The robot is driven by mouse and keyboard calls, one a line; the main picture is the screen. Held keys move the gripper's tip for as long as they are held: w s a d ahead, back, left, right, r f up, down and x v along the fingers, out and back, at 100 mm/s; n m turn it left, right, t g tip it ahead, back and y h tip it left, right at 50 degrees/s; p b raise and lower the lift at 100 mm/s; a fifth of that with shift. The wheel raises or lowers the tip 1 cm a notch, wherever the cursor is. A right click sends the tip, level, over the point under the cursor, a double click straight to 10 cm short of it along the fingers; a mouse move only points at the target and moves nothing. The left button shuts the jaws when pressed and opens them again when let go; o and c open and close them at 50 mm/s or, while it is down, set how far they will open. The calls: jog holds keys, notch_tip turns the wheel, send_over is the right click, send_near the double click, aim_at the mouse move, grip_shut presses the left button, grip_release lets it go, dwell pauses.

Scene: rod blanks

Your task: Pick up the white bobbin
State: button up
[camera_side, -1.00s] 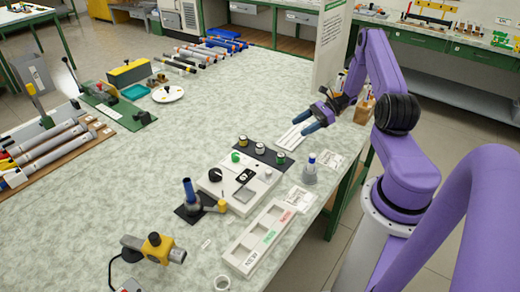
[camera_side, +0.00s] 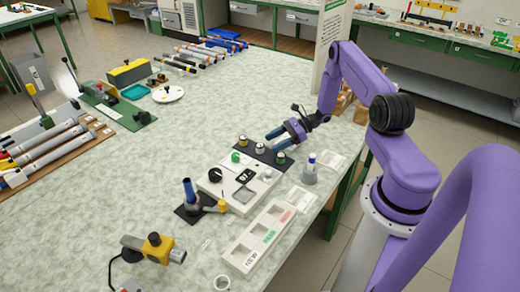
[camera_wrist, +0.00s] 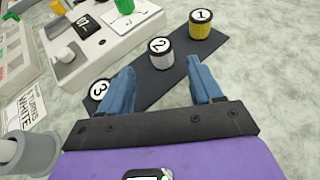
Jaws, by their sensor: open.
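The white bobbin (camera_wrist: 162,63) has a cap marked 2. It stands upright on a dark mat (camera_wrist: 145,86), between the bobbins marked 1 and 3. It also shows in the side view (camera_side: 259,149). My gripper (camera_side: 272,141) is open and empty, its blue fingers pointing toward the bobbin row from the right. In the wrist view my gripper's (camera_wrist: 161,65) fingertips lie left and right of the white bobbin's lower part.
A yellow bobbin marked 1 (camera_wrist: 201,28) stands beyond. The bobbin marked 3 (camera_wrist: 98,89) is partly hidden by my left finger; it looks green in the side view (camera_side: 281,159). A white control panel (camera_side: 225,192), a grey cup (camera_side: 309,176) and a compartment tray (camera_side: 245,258) stand nearby.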

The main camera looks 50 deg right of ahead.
aim_at(263, 145)
jog(key=shift+r+x, duration=0.2)
jog(key=shift+x, duration=2.35)
jog(key=shift+w, duration=0.2)
grip_shut()
jog(key=shift+r, duration=0.5)
notch_tip(263, 145, up, 2)
jog(key=s+a+r, duration=0.4)
jog(key=s+r, duration=0.6)
jog(key=s, duration=0.3)
jog(key=w+a+r, duration=0.7)
jog(key=a+r, duration=0.1)
jog(key=a, duration=0.4)
jog(key=shift+a, duration=0.25)
